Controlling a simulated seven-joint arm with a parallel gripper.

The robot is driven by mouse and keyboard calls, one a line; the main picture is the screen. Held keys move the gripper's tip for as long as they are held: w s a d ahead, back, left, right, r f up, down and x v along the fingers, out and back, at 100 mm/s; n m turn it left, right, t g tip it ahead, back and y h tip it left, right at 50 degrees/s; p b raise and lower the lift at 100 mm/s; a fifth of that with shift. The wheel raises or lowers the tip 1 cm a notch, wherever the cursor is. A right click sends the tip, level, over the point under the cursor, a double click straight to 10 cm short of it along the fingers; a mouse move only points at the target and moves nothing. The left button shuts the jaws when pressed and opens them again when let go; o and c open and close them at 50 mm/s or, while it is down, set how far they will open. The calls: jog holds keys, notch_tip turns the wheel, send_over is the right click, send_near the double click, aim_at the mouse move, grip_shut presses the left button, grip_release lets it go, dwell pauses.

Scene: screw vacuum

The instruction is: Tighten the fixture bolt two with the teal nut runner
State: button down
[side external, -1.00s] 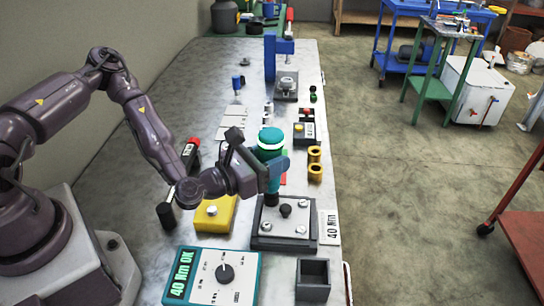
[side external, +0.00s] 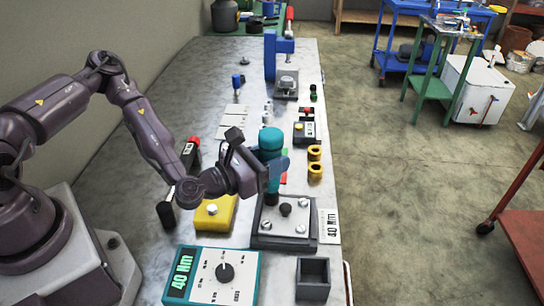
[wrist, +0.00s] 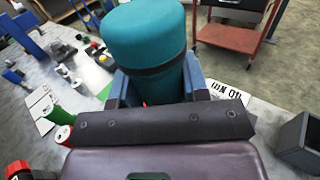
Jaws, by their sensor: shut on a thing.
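The teal nut runner (side external: 270,142) is upright in my gripper (side external: 275,172); its rounded teal top also fills the middle of the wrist view (wrist: 146,40). My blue jaws are shut around its body. Its dark lower end is over the back left corner of the grey fixture plate (side external: 285,222); I cannot tell whether it touches a bolt there. Bolts show at the plate's front left (side external: 267,227), front right (side external: 300,230) and back right (side external: 302,204). No number marks bolt two. The teal controller box (side external: 215,277) shows "40 Nm".
A "40 Nm" card (side external: 329,226) lies to the right. An empty dark square bin (side external: 313,279) stands in front. A yellow box (side external: 214,212) and yellow rings (side external: 315,162) are nearby.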

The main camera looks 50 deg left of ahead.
aim_at(261, 143)
dwell(0.6)
jog(key=shift+r, duration=2.5)
jog(key=shift+f, duration=0.1)
